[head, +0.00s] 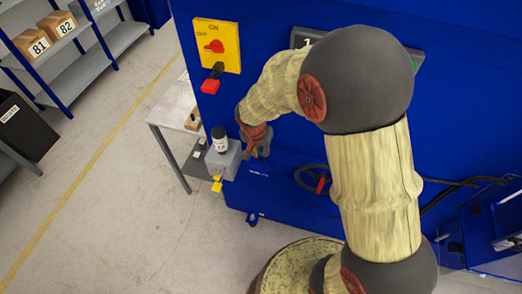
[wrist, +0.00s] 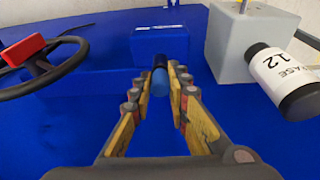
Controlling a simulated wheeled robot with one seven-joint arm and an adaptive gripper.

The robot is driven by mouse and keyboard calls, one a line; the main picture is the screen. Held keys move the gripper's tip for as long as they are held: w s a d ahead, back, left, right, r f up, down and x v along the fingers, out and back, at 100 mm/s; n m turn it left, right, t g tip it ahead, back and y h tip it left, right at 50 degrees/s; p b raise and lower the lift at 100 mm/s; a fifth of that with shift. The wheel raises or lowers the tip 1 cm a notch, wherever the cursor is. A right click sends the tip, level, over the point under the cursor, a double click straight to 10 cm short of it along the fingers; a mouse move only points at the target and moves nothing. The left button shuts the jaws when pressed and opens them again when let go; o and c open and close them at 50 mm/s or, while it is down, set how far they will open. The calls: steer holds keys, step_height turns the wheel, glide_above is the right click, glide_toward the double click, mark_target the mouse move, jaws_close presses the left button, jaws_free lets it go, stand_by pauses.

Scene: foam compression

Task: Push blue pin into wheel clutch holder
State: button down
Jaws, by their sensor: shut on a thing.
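My gripper (wrist: 160,82) is shut on the blue pin (wrist: 160,80), which sits between its fingertips. In the head view my gripper (head: 262,151) is beside the grey box on the blue machine, and the pin cannot be made out there. In the wrist view a blue block (wrist: 158,46) stands straight beyond the pin; it may be the wheel clutch holder, but I cannot tell. Whether the pin touches it is also unclear. A black handwheel (wrist: 50,78) with a red part (wrist: 22,48) is at the left; it also shows in the head view (head: 300,182).
A grey box (wrist: 232,45) with a black and white cylinder (wrist: 285,78) stands close on the right of my gripper. A grey table (head: 165,113) stands behind.

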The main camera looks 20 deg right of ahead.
mark_target(261, 150)
steer(key=shift+f, duration=0.15)
steer(key=c, duration=1.6)
jaws_free()
steer(key=shift+c, duration=0.2)
steer(key=shift+r, duration=0.2)
steer(key=shift+r+p, duration=1.4)
steer(key=shift+r, duration=1.45)
steer(key=shift+r, duration=0.15)
steer(key=v, duration=1.1)
steer(key=shift+r, duration=0.3)
steer(key=shift+s, duration=0.1)
